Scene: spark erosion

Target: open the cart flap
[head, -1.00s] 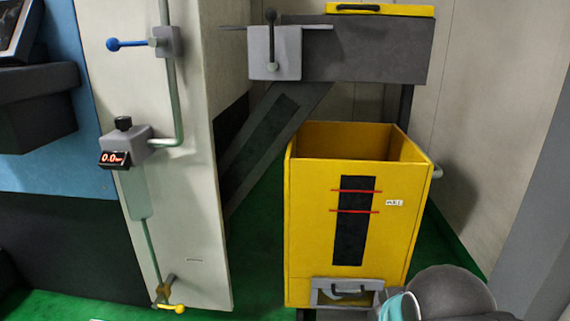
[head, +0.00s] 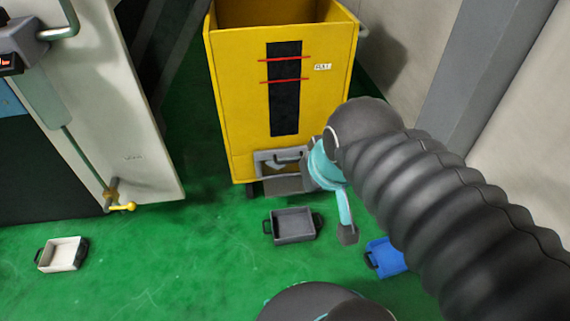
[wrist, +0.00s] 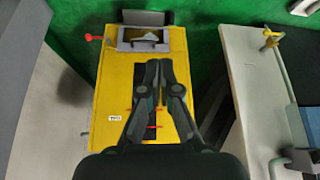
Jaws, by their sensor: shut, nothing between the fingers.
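The yellow cart (head: 230,100) stands upright with a small grey-framed opening low on its front. In the head view the grey flap (head: 287,185) appears swung down and outward below this opening. In the wrist view, seen upside down, the dark flap (wrist: 146,17) lies beyond the opening, and something pale shows inside. My gripper (wrist: 158,66) is shut and empty, in front of the cart's black strip and pointing toward the opening. It appears apart from the flap. In the head view my arm hides the cart's lower right corner.
A grey tray (head: 293,225) lies on the green floor before the cart. A white tray (head: 62,255) is at left, and a blue tray (head: 384,257) is partly behind my arm. A pale cabinet panel (head: 105,90) with a yellow-handled valve (head: 122,207) stands left.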

